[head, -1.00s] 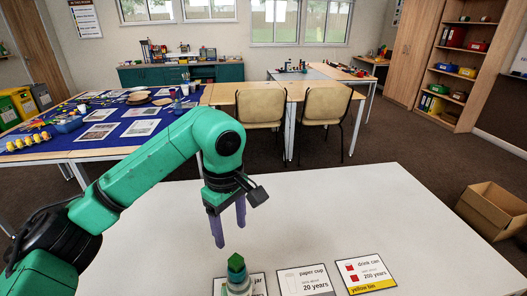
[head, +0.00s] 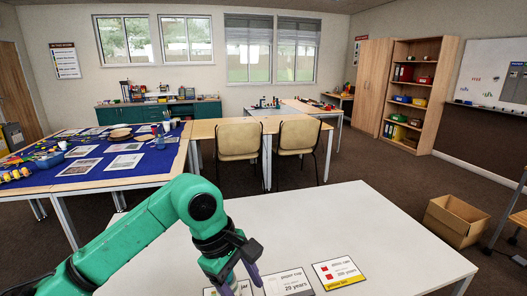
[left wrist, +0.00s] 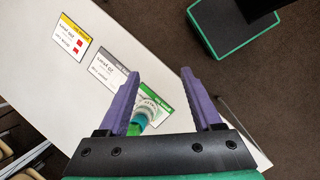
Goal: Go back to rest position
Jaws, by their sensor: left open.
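My left gripper (head: 242,284) is low over the front of the white table (head: 400,236) in the head view, fingers pointing down. In the left wrist view its two purple fingers (left wrist: 158,78) are apart, with nothing clamped between them. A small jar with a white label and green parts (left wrist: 147,113) shows between the fingers, nearer the left one; whether it touches that finger I cannot tell. It stands by a green-edged card (left wrist: 164,93). In the head view the arm and gripper mostly hide the jar. My right gripper is in neither view.
A paper cup card (head: 290,282) and a yellow-edged drink can card (head: 338,273) lie on the table. The table's right part is clear. A cardboard box (head: 455,220) is on the floor at right. Chairs (head: 239,140) and a blue-covered table (head: 95,160) stand beyond.

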